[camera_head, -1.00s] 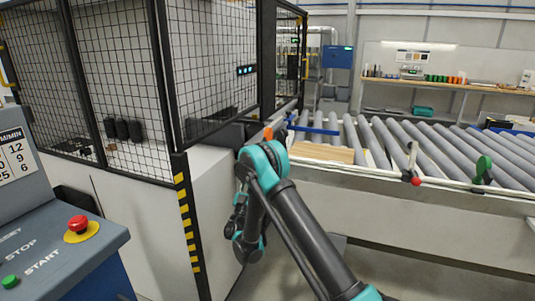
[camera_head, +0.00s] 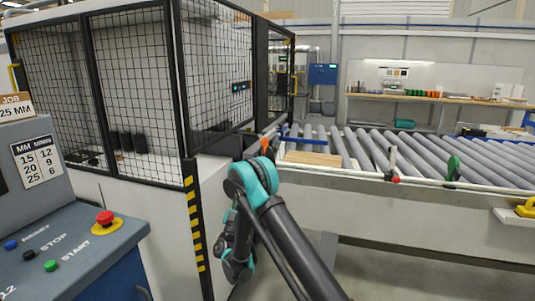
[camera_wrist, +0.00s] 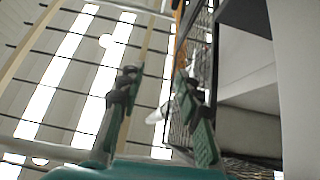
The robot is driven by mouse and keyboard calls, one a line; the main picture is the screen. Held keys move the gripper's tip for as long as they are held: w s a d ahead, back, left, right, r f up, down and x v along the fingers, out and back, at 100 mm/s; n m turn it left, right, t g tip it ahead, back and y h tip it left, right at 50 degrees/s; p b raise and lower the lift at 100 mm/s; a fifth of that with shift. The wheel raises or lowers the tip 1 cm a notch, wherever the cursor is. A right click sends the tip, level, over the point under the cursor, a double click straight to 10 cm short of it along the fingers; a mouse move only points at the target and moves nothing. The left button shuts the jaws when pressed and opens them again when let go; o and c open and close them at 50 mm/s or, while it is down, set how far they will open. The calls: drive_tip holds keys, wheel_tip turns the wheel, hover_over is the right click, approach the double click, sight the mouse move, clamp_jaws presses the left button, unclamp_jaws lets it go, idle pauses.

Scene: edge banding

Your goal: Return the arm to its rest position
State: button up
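My arm (camera_head: 290,240) rises from the bottom of the head view and folds at a teal joint, with its wrist part (camera_head: 238,262) hanging down beside the white machine housing. My gripper (camera_wrist: 155,78) shows in the wrist view with its two dark and green fingers apart and nothing between them. It points up toward ceiling lights. In the head view I cannot make out the fingers clearly.
The caged machine (camera_head: 130,95) stands close left of my arm, with a striped post (camera_head: 195,225). A control panel (camera_head: 80,240) is at the lower left. A roller conveyor (camera_head: 430,155) carrying a wooden board (camera_head: 312,158) lies behind and right. Floor shows below the conveyor.

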drive_tip(key=d+r+m+g+h, duration=0.3)
drive_tip(key=d+g, duration=0.8)
drive_tip(key=d, duration=1.3)
drive_tip(key=s+d+f+n+g, duration=0.2)
drive_tip(key=s+d+g, duration=0.1)
drive_tip(key=s+d, duration=0.4)
drive_tip(key=s+d+f+n+g+y, duration=0.1)
drive_tip(key=s+d+f+g+y, duration=0.15)
drive_tip(key=s, duration=0.45)
drive_tip(key=s+d+f+n+g+y, duration=0.1)
drive_tip(key=s+d+f+g+y, duration=0.15)
drive_tip(key=s, duration=0.45)
drive_tip(key=s+a+f+n+y, duration=0.1)
drive_tip(key=s+a+f+y, duration=0.2)
drive_tip(key=s, duration=0.5)
drive_tip(key=s+a+f+n+g+y, duration=0.1)
drive_tip(key=s+a+f+n+y, duration=0.1)
drive_tip(key=s, duration=0.7)
drive_tip(key=shift+a+f+g+y, duration=0.3)
drive_tip(key=shift+a+f+y, duration=0.25)
drive_tip(key=shift+a+y, duration=0.55)
drive_tip(key=shift+a, duration=0.2)
